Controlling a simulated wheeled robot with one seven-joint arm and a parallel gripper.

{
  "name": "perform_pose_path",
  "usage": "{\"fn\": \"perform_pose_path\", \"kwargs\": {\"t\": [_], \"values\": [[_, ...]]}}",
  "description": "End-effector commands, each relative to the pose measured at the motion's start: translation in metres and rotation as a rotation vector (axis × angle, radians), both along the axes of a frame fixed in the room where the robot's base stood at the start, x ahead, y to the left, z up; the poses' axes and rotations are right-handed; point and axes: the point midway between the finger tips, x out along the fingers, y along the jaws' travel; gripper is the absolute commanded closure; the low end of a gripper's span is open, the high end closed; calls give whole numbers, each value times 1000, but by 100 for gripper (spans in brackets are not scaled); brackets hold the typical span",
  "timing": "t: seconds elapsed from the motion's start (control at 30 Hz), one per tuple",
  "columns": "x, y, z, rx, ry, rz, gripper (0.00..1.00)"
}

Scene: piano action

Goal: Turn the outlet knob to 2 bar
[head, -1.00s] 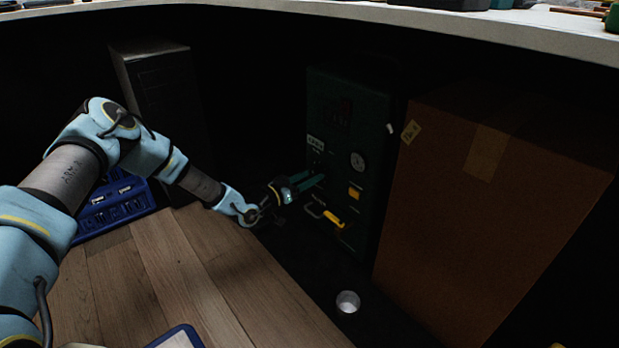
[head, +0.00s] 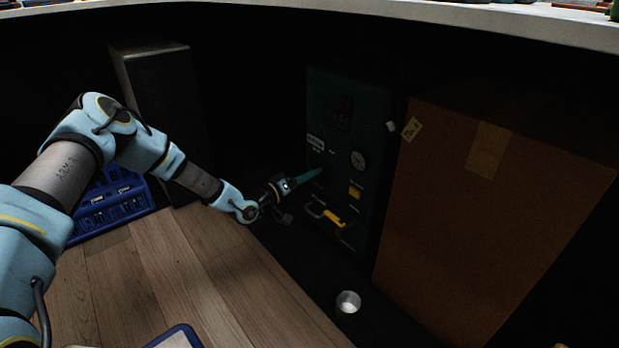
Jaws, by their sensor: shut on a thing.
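A dark green machine panel (head: 337,98) stands under the bench top. The gauge needle is too small to read.
A large cardboard box (head: 490,220) stands close on the panel's right. A white cup (head: 348,303) is on the dark floor in front. A dark cabinet (head: 160,120) and a blue rack (head: 110,212) are at the left. The pale bench top (head: 400,14) overhangs above.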

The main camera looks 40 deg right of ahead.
Motion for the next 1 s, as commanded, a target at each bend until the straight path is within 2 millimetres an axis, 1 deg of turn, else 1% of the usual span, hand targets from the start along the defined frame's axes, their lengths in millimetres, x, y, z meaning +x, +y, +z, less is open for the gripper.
{"fn": "perform_pose_path", "kwargs": {"t": [0.1,0.3,0.87,0.9,1.0], "values": [[0,1,-1,5,62,1,100],[0,1,-1,9,132,0,100],[0,1,-1,12,161,0,100],[0,1,-1,12,161,0,43],[0,1,-1,11,160,0,31]]}}
